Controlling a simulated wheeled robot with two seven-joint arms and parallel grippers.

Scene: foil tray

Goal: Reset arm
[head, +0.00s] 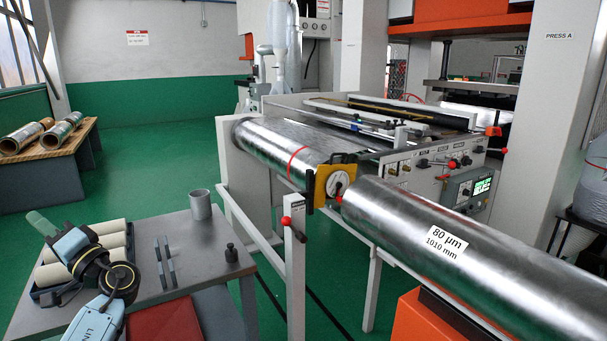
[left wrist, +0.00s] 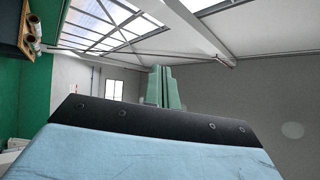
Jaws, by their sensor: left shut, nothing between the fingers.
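My left gripper (head: 42,224) shows at the lower left of the head view, with pale green fingers and a light blue body. It is raised at the left end of the grey table (head: 200,250), beside a dark tray (head: 72,284) of cream rolls. My arm hides part of that tray. In the left wrist view the green fingers (left wrist: 164,88) are together and point up toward the wall and ceiling, with nothing between them. My right gripper is not in view.
A large foil roll (head: 470,260) and the machine (head: 430,168) fill the right. Green floor lies open behind the table.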

